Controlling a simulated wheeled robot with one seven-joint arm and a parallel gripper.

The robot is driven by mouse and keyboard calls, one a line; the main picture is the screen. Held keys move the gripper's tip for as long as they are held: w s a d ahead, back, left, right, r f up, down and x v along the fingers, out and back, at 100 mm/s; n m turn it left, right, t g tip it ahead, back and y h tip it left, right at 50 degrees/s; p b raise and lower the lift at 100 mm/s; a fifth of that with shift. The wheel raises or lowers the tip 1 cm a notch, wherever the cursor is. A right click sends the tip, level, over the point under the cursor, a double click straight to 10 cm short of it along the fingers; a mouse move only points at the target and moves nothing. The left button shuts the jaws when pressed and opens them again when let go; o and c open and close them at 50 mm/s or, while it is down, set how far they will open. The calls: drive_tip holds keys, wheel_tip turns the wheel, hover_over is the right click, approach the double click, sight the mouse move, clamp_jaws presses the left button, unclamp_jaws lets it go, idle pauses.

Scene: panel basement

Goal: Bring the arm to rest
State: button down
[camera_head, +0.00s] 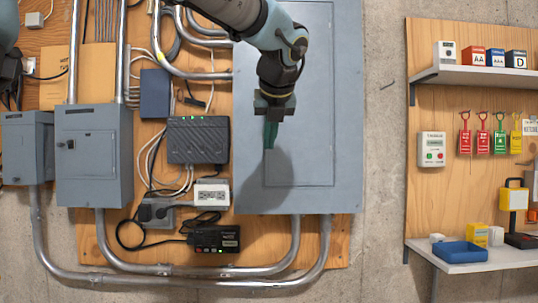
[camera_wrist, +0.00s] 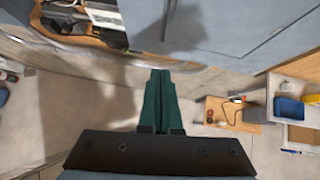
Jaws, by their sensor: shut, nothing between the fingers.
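My arm reaches down from the top of the head view, in front of the large grey electrical panel (camera_head: 335,120). My gripper (camera_head: 269,147) points downward, with its green fingers together and nothing between them. In the wrist view the two green fingers (camera_wrist: 160,75) lie side by side, closed and empty. A shadow of the arm falls on the panel door. The gripper appears apart from the panel, but the exact gap is hard to tell.
Left of the arm are a black router (camera_head: 197,140), a white outlet box (camera_head: 212,192), grey boxes (camera_head: 93,155) and conduits. To the right, a wooden board holds an upper shelf (camera_head: 485,76) and a lower shelf (camera_head: 480,262) with a blue bin (camera_head: 460,252). Bare concrete wall lies between.

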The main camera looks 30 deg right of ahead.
drive_tip(key=w+a+f+n+g+y, duration=0.1)
drive_tip(key=w+a+f+n+g, duration=0.1)
drive_tip(key=a+f+n, duration=0.7)
drive_tip(key=w+a+f+n+g+y, duration=0.1)
drive_tip(key=w+a+f+n+g, duration=0.15)
drive_tip(key=a+f+n, duration=0.7)
drive_tip(key=s+a+f+n+g, duration=0.1)
drive_tip(key=s+a+f+n, duration=0.4)
drive_tip(key=a+f+n, duration=0.3)
drive_tip(key=s+a+f+n+g, duration=0.1)
drive_tip(key=s+a+f+n, duration=0.3)
drive_tip(key=a+f+n, duration=0.4)
wheel_tip(320, 180, down, 3)
drive_tip(key=n, duration=0.4)
drive_tip(key=shift+s+a+y, duration=0.3)
drive_tip(key=shift+s+a, duration=0.1)
drive_tip(key=shift+r+g, duration=0.15)
drive_tip(key=shift+g, duration=0.1)
